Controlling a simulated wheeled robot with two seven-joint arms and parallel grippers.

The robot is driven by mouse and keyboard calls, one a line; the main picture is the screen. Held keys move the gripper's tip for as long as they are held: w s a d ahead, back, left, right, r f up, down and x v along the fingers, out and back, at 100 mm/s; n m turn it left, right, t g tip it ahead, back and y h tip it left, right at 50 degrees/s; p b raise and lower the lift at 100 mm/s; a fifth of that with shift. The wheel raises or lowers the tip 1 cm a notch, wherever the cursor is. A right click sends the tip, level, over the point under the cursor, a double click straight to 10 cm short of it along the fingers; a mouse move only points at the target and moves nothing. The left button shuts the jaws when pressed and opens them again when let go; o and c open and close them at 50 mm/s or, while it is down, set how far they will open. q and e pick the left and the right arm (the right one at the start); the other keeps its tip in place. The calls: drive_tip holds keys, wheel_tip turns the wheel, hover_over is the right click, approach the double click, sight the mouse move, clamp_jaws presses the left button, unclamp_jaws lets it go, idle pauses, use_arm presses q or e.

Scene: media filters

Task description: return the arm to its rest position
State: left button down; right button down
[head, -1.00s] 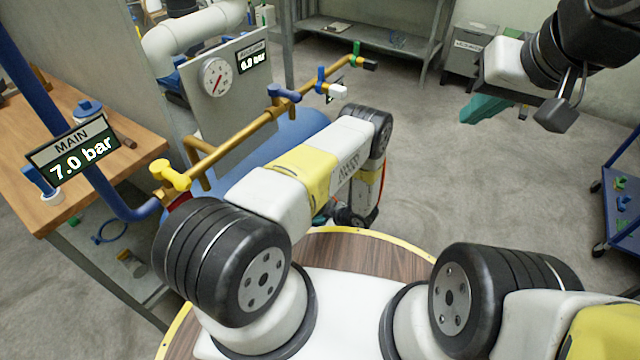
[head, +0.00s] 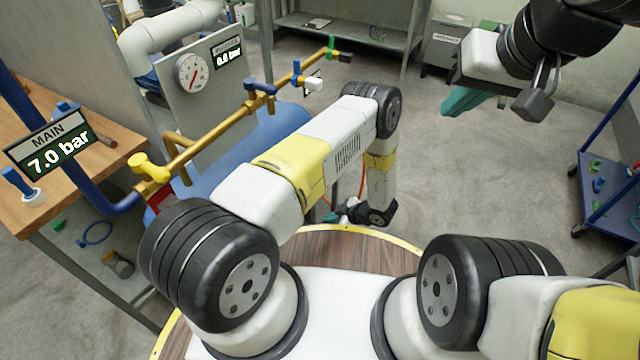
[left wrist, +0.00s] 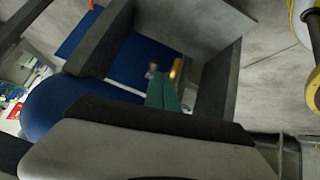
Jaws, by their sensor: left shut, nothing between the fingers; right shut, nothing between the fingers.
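My left arm (head: 310,165) reaches forward from its shoulder and bends down at the elbow. My left gripper (head: 337,215) is low beyond the round wooden top, small and partly hidden in the head view. In the left wrist view its green fingers (left wrist: 163,92) are together with nothing between them. Dark blue surfaces lie behind them. My right gripper (head: 465,99) hangs at the upper right of the head view, its green fingers shut and empty over open floor.
A brass pipe (head: 220,125) with coloured valves and a gauge panel (head: 203,100) runs beside my left arm, above a blue tank (head: 285,122). A wooden bench (head: 80,180) stands left, a blue cart (head: 600,215) right. The floor between is clear.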

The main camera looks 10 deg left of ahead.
use_arm(q)
drive_tip(key=s+d+r, duration=0.1)
drive_tip(key=s+d, duration=0.2)
drive_tip(key=d, duration=0.4)
drive_tip(key=shift+s+r, duration=0.15)
drive_tip(key=shift+r, duration=0.15)
